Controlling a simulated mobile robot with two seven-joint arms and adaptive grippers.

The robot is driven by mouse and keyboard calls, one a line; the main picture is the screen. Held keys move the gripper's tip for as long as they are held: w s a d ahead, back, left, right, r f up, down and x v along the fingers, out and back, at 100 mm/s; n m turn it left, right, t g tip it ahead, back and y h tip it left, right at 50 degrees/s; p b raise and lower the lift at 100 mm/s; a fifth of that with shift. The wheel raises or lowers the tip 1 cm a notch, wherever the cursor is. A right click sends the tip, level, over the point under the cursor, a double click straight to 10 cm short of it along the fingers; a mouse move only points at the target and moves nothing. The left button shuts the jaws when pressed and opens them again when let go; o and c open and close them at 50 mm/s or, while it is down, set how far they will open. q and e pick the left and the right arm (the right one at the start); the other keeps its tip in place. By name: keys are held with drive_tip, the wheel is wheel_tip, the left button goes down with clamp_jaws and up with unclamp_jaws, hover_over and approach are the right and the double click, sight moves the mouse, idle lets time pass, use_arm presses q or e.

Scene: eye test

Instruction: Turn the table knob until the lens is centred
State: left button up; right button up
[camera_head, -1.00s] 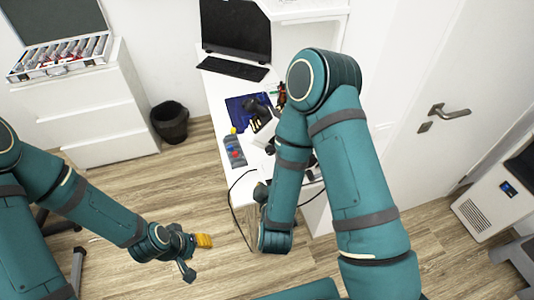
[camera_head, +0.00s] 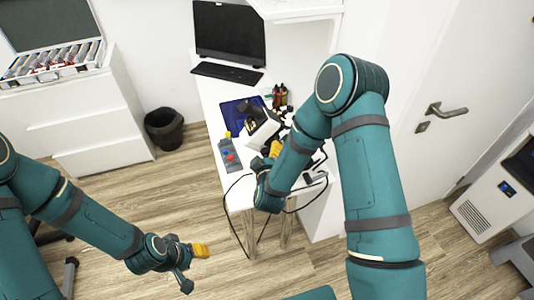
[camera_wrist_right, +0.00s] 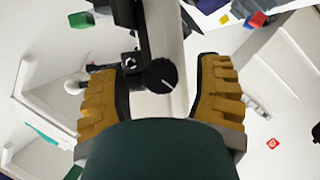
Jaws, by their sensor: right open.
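A round black knob (camera_wrist_right: 161,74) with a white mark shows in the right wrist view, on a pale and black device. My right gripper (camera_wrist_right: 157,70) is open, with one yellow finger on each side of the knob and gaps between. In the head view the right gripper (camera_head: 275,149) is at the white and black device (camera_head: 261,132) on the white table, largely hidden by my arm. I cannot make out the lens. My left gripper (camera_head: 193,262) hangs over the floor left of the table, away from the device; its opening is unclear.
A grey case with red and blue buttons (camera_head: 229,156), a blue mat (camera_head: 233,115), small bottles (camera_head: 280,95), a keyboard (camera_head: 228,73) and a monitor (camera_head: 229,32) share the table. Cables loop at its front edge. A black bin (camera_head: 164,128) stands left on open floor.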

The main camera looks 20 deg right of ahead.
drive_tip(key=shift+w+d+f, duration=0.1)
drive_tip(key=shift+w, duration=0.25)
drive_tip(key=shift+c, duration=0.2)
clamp_jaws()
drive_tip(key=shift+m+y+b, duration=0.3)
drive_tip(key=shift+m+b, duration=0.4)
drive_tip(key=shift+b, duration=0.35)
drive_tip(key=shift+o, duration=0.2)
unclamp_jaws()
